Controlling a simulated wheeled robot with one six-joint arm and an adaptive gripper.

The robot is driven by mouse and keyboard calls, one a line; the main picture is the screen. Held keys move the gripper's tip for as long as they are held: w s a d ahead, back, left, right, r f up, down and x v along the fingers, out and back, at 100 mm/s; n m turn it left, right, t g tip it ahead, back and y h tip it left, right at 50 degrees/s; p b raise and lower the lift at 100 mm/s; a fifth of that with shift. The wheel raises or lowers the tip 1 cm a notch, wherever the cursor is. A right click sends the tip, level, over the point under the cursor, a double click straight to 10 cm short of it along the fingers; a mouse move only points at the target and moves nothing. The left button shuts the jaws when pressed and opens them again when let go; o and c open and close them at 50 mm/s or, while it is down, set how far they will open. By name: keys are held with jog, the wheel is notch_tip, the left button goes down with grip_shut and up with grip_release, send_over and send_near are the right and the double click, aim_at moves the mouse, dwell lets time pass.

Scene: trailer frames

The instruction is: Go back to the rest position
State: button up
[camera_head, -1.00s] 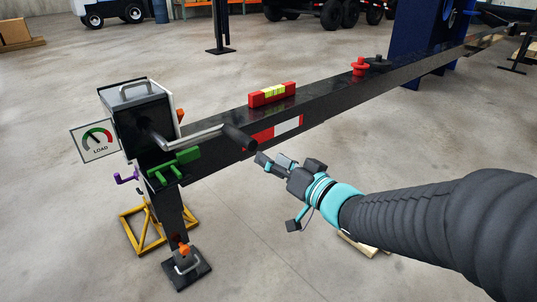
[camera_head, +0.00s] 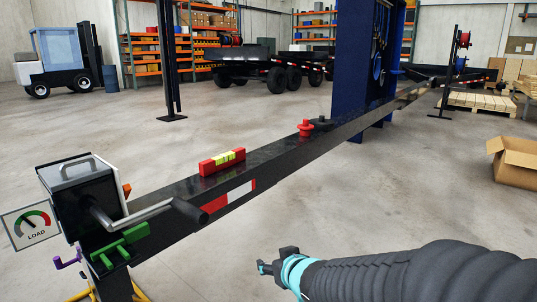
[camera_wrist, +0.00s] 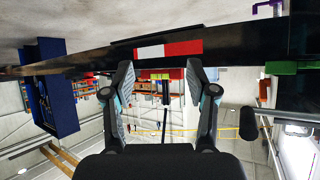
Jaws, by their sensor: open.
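My gripper (camera_head: 268,268) is at the lower middle of the head view, at the end of my dark arm, apart from the black trailer beam (camera_head: 280,158). In the wrist view my gripper (camera_wrist: 161,78) shows two spread fingers with nothing between them. Beyond the fingers lies the beam with its red and white reflector (camera_wrist: 168,49). The winch crank with its black handle (camera_head: 188,211) stands to the left of my gripper, and I am not touching it.
A red level (camera_head: 222,162) and a red knob (camera_head: 305,128) sit on the beam. A load gauge (camera_head: 30,225) hangs beside the winch box. A blue panel (camera_head: 362,70) stands behind the beam. An open cardboard box (camera_head: 515,163) is at the right.

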jog(key=s+d+f+m+g+h, duration=0.2)
jog(key=s+d+g+h, duration=0.25)
jog(key=s+d, duration=0.45)
jog(key=s+d+r+m, duration=0.1)
jog(key=s+d+r, duration=0.2)
jog(key=s, duration=0.3)
jog(key=s+d+r+m, duration=0.1)
jog(key=s+d+r, duration=0.2)
jog(key=s, duration=0.4)
jog(key=shift+r, duration=0.25)
jog(key=shift+g, duration=0.25)
